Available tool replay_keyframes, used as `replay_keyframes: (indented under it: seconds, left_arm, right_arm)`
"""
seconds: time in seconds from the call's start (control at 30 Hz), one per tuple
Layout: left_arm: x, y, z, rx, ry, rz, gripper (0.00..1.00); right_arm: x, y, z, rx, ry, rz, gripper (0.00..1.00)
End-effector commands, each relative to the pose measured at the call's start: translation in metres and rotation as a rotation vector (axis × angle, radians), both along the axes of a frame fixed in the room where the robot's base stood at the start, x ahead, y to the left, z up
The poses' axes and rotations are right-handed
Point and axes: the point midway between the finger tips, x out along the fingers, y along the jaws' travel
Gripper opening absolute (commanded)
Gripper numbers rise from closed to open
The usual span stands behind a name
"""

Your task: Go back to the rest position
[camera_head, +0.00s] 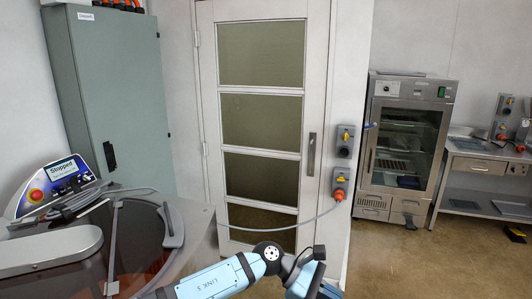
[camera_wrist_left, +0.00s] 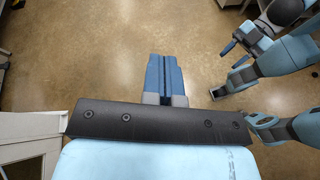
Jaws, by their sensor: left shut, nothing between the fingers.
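My left arm comes in at the bottom of the head view. The end of the left arm (camera_head: 303,280) is partly cut off by the bottom edge there, in front of the white door. In the left wrist view my left gripper (camera_wrist_left: 164,62) points out over bare floor, its blue fingers together and empty. Light-blue parts of my own body show at the right of that view, with two small blue pieces that may be my right gripper's fingers; their state is unclear.
A machine with a control panel (camera_head: 62,180) and a dark round lid (camera_head: 140,235) stands at the left. A grey-green cabinet (camera_head: 115,100), a white paneled door (camera_head: 318,60) and a glass-fronted oven (camera_head: 375,125) line the wall. A metal table (camera_head: 480,165) stands at the right. The brown floor (camera_head: 400,260) is open at the lower right.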

Motion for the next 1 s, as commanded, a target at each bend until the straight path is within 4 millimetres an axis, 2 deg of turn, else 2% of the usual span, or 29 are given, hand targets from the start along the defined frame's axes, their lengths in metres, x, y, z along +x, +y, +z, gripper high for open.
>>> replay_keyframes:
  seconds: [0.03, 0.17, 0.27, 0.37, 0.47, 0.63, 0.77, 0.83, 0.87, 1.0]
  left_arm:
    - [-0.015, -0.006, -0.005, -0.082, 0.137, 0.069, 0.00]
    - [-0.035, -0.009, -0.003, -0.278, 0.523, 0.259, 0.00]
    - [-0.041, 0.002, -0.005, -0.414, 0.835, 0.395, 0.00]
    - [-0.041, 0.024, -0.014, -0.541, 1.156, 0.524, 0.00]
    - [-0.041, 0.055, -0.033, -0.664, 1.485, 0.641, 0.00]
    - [-0.050, 0.122, -0.086, -0.879, 2.042, 0.814, 0.00]
    - [-0.074, 0.181, -0.138, -1.060, 2.456, 0.916, 0.00]
    - [-0.094, 0.213, -0.168, -1.170, 2.673, 0.959, 0.00]
    - [-0.105, 0.227, -0.181, 1.196, -2.708, -0.955, 0.00]
    - [-0.159, 0.283, -0.232, 1.092, -2.330, -0.755, 0.00]
  right_arm:
    - [-0.001, 0.000, -0.003, -0.001, 0.002, 0.001, 0.43]
    - [-0.002, 0.000, -0.007, 0.001, 0.004, 0.003, 0.43]
    - [-0.002, 0.001, -0.009, 0.001, 0.004, 0.003, 0.43]
    - [-0.002, 0.002, -0.012, 0.002, 0.005, 0.004, 0.43]
    - [-0.002, 0.002, -0.014, 0.003, 0.006, 0.005, 0.43]
    - [-0.001, 0.003, -0.017, 0.005, 0.004, 0.006, 0.43]
    - [0.000, 0.004, -0.020, 0.006, 0.003, 0.006, 0.43]
    - [0.000, 0.004, -0.021, 0.007, 0.003, 0.007, 0.43]
    - [0.000, 0.004, -0.022, 0.007, 0.003, 0.008, 0.43]
    - [0.000, 0.005, -0.024, 0.007, 0.003, 0.010, 0.43]
